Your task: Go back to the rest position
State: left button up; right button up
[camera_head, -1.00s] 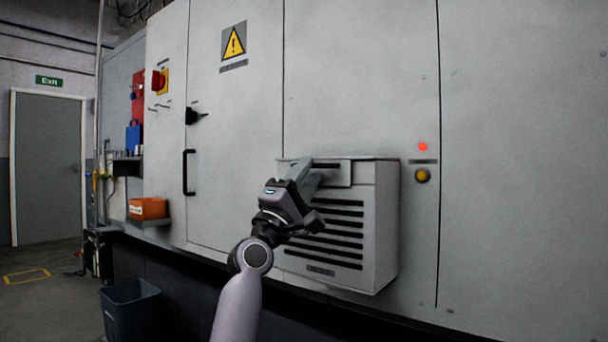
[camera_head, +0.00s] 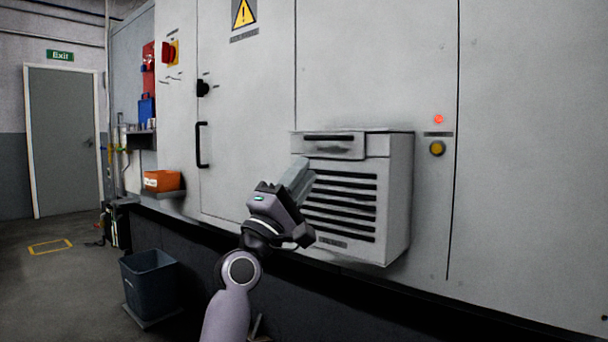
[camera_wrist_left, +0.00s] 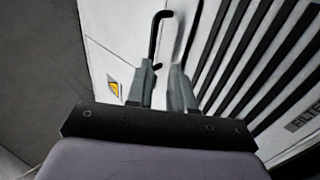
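My left gripper (camera_head: 299,172) is in the head view, in front of the lower left part of a grey filter unit (camera_head: 402,195) on the cabinet. In the left wrist view, the two grey fingers of the left gripper (camera_wrist_left: 162,88) stand apart with a gap and nothing between them. The fingers overlap the unit's dark slats in the head view; whether they touch it is hard to tell. The drawer-like panel (camera_head: 334,146) at the top of the unit is in plain view above the gripper. My right gripper is in no view.
An orange bin (camera_head: 162,181) sits on a ledge at left. A dark waste bin (camera_head: 150,285) stands on the floor. Open floor lies at far left. A red lamp (camera_head: 438,119) glows.

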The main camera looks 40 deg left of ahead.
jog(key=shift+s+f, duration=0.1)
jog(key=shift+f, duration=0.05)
